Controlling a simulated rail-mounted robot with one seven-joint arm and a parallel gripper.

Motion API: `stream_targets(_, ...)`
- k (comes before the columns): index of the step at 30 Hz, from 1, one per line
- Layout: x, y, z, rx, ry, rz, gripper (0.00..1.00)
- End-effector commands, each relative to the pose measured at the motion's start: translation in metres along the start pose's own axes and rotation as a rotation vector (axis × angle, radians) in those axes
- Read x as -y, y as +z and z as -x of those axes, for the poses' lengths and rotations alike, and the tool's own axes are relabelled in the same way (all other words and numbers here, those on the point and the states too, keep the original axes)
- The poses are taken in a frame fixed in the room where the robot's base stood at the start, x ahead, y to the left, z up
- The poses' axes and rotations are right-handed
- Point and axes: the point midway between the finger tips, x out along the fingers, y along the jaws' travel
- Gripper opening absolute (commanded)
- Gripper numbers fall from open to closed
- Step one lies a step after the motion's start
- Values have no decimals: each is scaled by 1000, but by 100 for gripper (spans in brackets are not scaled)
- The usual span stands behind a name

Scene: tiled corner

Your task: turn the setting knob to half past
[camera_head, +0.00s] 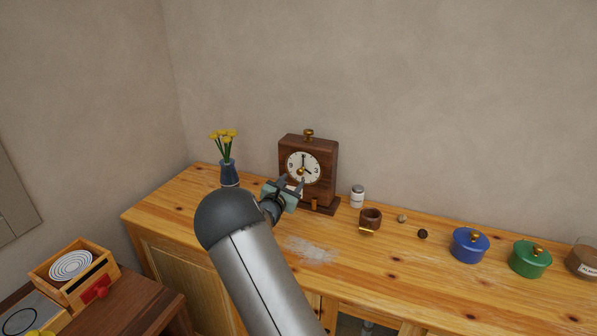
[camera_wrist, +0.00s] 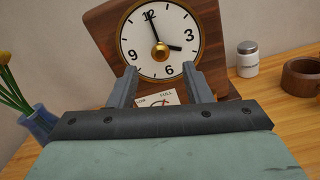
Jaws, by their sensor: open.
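A brown wooden clock (camera_head: 325,160) stands upright on the wooden cabinet. In the wrist view its white dial (camera_wrist: 145,42) is tilted slightly left. A brass knob (camera_wrist: 160,53) sits at the dial's centre; it also shows in the head view (camera_head: 300,171). The long black hand points at 12 and the short one between 3 and 6, near 4. My gripper (camera_wrist: 158,72) is open, in front of the lower dial, its fingers apart on either side below the knob and holding nothing. Whether a finger touches the clock I cannot tell. It also shows in the head view (camera_head: 294,183).
A blue vase (camera_head: 229,174) with yellow flowers stands left of the clock. Right of it are a white-and-grey shaker (camera_head: 357,196), a brown cup (camera_head: 371,218), and blue (camera_head: 469,247) and green (camera_head: 529,261) pots. A pale powdery patch (camera_head: 312,249) lies on the cabinet top.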

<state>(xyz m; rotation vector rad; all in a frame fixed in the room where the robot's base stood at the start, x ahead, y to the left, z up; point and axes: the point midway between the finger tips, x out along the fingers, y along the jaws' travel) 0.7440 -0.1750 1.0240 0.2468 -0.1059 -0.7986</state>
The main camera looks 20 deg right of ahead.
Motion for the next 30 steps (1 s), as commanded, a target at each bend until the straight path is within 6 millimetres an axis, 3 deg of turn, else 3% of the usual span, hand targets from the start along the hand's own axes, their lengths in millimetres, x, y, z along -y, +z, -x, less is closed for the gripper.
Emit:
stream_targets(3,0,2,-26,1,-2,1,45)
stream_targets(9,0,1,-54,0,-1,1,45)
stream_targets(22,0,0,-64,-1,0,0,45)
stream_targets(23,0,0,-64,-1,0,0,39)
stream_targets(27,0,0,-64,-1,0,0,0)
stream_targets(30,0,0,-64,-1,-1,0,0)
